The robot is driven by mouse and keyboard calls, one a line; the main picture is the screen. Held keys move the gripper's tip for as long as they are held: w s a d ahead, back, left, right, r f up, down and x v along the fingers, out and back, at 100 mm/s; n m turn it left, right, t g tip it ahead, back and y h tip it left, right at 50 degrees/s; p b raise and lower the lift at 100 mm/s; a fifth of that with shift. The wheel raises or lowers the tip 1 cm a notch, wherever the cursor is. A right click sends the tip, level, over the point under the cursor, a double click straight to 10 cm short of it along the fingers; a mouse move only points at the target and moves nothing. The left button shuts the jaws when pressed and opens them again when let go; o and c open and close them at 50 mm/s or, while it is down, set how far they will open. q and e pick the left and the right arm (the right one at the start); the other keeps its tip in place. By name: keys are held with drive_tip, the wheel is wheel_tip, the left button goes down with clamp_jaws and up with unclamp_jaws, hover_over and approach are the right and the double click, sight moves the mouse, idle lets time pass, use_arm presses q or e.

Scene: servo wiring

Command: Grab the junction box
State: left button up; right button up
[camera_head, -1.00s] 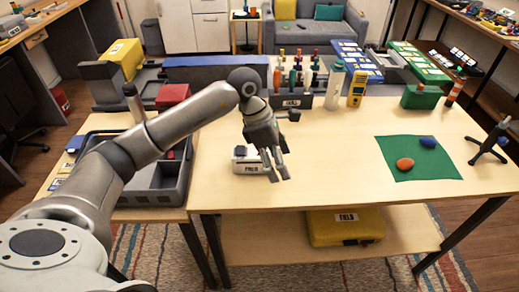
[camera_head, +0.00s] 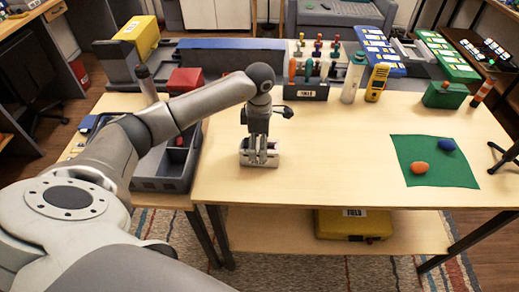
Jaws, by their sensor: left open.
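The junction box (camera_head: 259,159) is a small white and dark box near the front left of the wooden table. It stands upright on the tabletop. My left gripper (camera_head: 258,150) points straight down over it, with its fingers at the box's top and front. The gripper is open, and its fingers hide part of the box. I cannot tell whether the fingers touch it. My right gripper is not in view.
A dark grey tray (camera_head: 150,185) lies left of the box. A green mat (camera_head: 443,177) with an orange and a blue piece lies at right. A tool rack (camera_head: 306,92), a white bottle (camera_head: 352,82) and a yellow meter (camera_head: 377,83) stand behind. The table's middle is clear.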

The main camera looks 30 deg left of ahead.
use_arm(q)
drive_tip(key=shift+f, duration=1.35)
drive_tip(key=c, duration=1.3)
drive_tip(key=shift+r, duration=0.1)
